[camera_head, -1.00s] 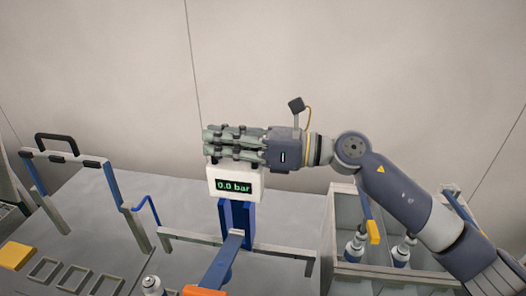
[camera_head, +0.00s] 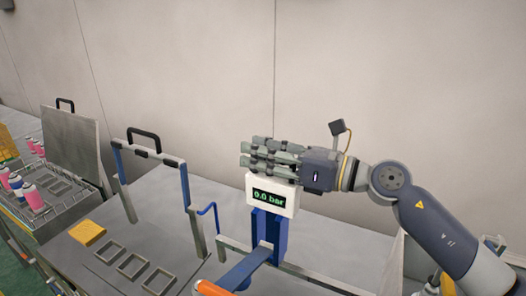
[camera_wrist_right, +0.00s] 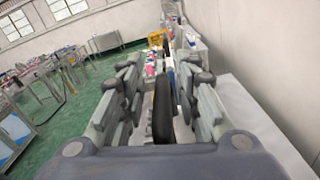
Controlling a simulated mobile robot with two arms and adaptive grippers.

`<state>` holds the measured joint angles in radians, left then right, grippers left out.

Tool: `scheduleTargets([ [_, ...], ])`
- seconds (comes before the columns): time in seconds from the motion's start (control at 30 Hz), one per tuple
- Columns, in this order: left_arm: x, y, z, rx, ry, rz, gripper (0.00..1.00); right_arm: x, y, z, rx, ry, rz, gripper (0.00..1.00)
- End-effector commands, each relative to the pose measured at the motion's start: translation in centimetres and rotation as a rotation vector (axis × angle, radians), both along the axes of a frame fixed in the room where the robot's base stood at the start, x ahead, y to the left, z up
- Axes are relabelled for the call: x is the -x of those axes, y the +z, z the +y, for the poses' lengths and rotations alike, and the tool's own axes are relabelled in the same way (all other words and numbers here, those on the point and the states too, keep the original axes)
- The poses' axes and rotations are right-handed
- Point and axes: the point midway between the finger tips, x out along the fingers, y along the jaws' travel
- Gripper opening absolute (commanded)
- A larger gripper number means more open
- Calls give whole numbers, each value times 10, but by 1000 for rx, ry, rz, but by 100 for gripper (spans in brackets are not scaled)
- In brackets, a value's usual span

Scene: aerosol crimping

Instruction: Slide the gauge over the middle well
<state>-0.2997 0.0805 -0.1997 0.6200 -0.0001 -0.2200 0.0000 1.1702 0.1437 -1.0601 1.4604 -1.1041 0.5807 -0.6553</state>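The gauge (camera_head: 271,193) is a white box with a green "0.0 bar" display, upright on a blue post (camera_head: 268,230) in the head view. My right gripper (camera_head: 258,157) is right above it, its fingers pointing left across its top. In the right wrist view, a black bar (camera_wrist_right: 163,110) lies between the right gripper's fingers (camera_wrist_right: 162,92), with gaps visible on both sides. Three shallow rectangular frames sit in a row on the grey table at lower left; the middle one (camera_head: 124,260) is empty. I cannot tell whether these are the wells. My left gripper is out of view.
A blue-and-grey frame with a black handle (camera_head: 143,133) rises behind the rectangular frames. A yellow block (camera_head: 87,233) lies left of them. A blue lever with an orange end (camera_head: 212,287) reaches forward below the gauge. A rack of pink cans (camera_head: 33,197) stands far left.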

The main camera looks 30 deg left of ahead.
Motion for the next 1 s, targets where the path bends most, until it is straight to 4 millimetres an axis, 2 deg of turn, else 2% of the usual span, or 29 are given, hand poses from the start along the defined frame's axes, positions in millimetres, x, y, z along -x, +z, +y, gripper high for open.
scheduleTargets([
  [0.27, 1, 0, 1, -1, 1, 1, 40, -3, 1, -2, -3, -7, -4, 31],
  [0.37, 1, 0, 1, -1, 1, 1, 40, -4, 1, -9, -2, -9, -4, 31],
  [0.47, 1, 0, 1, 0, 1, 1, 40, -4, 1, -24, -3, -11, -4, 31],
  [0.8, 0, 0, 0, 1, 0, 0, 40, -2, 1, -93, -1, -7, -4, 31],
  [1.0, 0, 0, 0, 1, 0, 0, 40, -1, 1, -116, -1, -4, -3, 31],
])
